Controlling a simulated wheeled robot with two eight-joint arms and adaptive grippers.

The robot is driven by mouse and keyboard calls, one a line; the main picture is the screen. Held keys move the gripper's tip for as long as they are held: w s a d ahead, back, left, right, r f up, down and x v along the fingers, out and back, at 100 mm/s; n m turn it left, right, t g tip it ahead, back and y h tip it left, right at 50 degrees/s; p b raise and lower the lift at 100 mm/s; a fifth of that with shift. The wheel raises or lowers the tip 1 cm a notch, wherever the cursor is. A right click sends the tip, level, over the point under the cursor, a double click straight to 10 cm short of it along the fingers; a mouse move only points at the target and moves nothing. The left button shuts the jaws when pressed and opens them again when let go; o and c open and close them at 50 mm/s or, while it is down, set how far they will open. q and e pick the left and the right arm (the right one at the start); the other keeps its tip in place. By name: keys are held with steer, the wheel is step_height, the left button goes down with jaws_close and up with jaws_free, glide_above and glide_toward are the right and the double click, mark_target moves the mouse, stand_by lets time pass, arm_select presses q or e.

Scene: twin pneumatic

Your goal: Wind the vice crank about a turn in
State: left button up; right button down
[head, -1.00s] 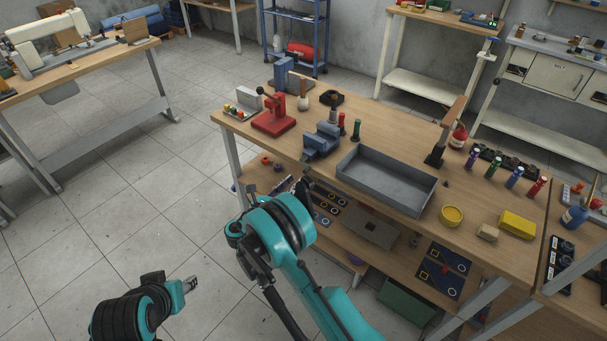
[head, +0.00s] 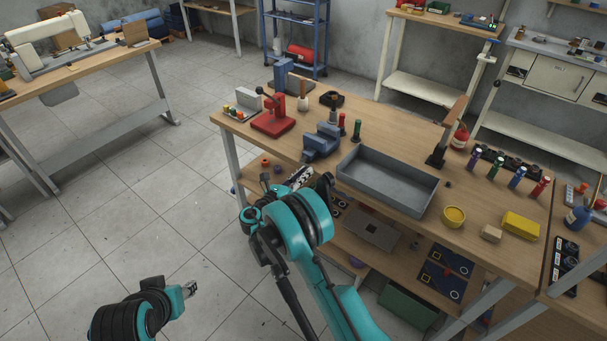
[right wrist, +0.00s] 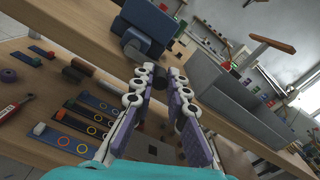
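The blue-grey vice (head: 322,141) stands at the near edge of the workbench, left of the grey tray. In the right wrist view the vice (right wrist: 150,22) is at the top, just beyond my fingers. I cannot make out its crank clearly; a small dark piece shows between my right fingertips, and I cannot tell whether it is the crank handle. My right gripper (head: 301,178) is just below and in front of the vice. In the right wrist view its fingers (right wrist: 162,77) are spread, with a gap between them. My left gripper (head: 190,289) hangs over the floor, away from the bench.
The grey tray (head: 385,184) sits right of the vice. The lower shelf (head: 350,226) holds panels and small parts. The floor at left is clear.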

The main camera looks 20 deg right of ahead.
steer(key=shift+f+m, duration=0.15)
steer(key=shift+m, duration=0.25)
steer(key=w+a+f+m, duration=0.1)
steer(key=m, duration=0.7)
steer(key=w+a+f+m, duration=0.1)
steer(key=w+m, duration=0.1)
steer(key=m, duration=0.6)
steer(key=w+a+f+m, duration=0.1)
steer(key=w+a+m, duration=0.1)
steer(key=m, duration=0.6)
steer(key=shift+w+a+f, duration=0.1)
steer(key=shift+w+f, duration=0.1)
steer(key=m, duration=0.3)
steer(key=w+r+m, duration=0.1)
steer(key=m, duration=0.1)
steer(key=shift+a+r, duration=0.1)
steer(key=shift+a, duration=0.3)
steer(key=shift+w+a+r+m, duration=0.15)
steer(key=shift+r+m, duration=0.25)
steer(key=shift+m, duration=0.65)
steer(key=shift+w+r+m, duration=0.1)
steer(key=shift+r+m, duration=0.25)
steer(key=shift+m, duration=0.7)
